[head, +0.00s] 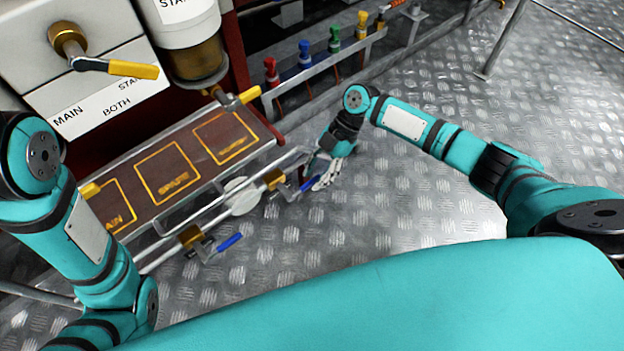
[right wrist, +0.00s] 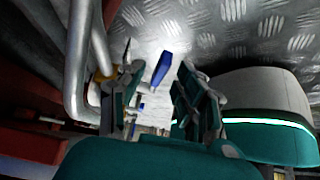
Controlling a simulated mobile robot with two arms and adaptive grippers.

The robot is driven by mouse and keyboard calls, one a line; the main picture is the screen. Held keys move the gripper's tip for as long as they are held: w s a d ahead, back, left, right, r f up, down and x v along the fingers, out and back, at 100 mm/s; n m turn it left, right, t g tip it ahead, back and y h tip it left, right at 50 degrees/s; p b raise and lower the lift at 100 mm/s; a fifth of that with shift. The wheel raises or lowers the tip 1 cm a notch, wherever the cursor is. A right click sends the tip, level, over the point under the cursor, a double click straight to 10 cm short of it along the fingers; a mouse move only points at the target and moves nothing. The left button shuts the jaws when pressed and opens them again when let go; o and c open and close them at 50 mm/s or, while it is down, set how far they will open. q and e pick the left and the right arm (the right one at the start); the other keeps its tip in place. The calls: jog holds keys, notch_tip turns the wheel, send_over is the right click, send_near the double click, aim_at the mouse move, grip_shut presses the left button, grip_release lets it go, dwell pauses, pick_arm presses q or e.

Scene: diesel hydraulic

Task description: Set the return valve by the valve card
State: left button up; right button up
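Two brass valves with blue lever handles sit on the pipe along the front of the tray. The nearer one has its blue handle (head: 229,242) pointing right and slightly up. The farther blue handle (head: 308,184) is beside my right gripper (head: 328,172). In the right wrist view, my right gripper (right wrist: 156,76) is open, with a blue handle (right wrist: 161,68) appearing between its fingers; contact cannot be told. Which valve is the return valve is not marked in view. I cannot identify a valve card. My left gripper is out of view.
A tray (head: 150,203) with yellow-outlined squares lies behind the pipe. A selector with a yellow handle (head: 133,69) stands above a MAIN/BOTH label (head: 117,107). Several coloured fittings, including a red one (head: 271,72), line a rail. The metal floor (head: 430,200) at right is clear.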

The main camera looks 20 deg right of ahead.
jog(key=v, duration=0.9)
jog(key=shift+r, duration=0.15)
jog(key=shift+d, duration=0.1)
